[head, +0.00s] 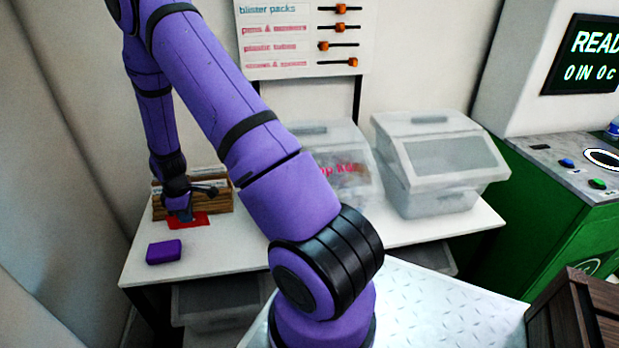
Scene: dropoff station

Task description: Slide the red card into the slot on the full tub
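The red card (202,219) lies at the front of a wooden box on the left of the white table, partly hidden by my gripper. My gripper (184,215) points down right over the card; its fingertips are too small to tell whether they are apart or closed on it. A translucent tub (352,180) with pink lettering and darker contents stands mid-table, partly hidden by my arm. A second translucent tub (440,188) to its right has a sloped lid and looks empty. I cannot make out a card slot on either tub.
The wooden box (222,205) holds upright cards behind my gripper. A purple block (163,251) lies near the table's (230,250) front left edge. More translucent bins (215,305) sit below. A green machine (560,200) and a dark wooden crate (580,320) stand at right.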

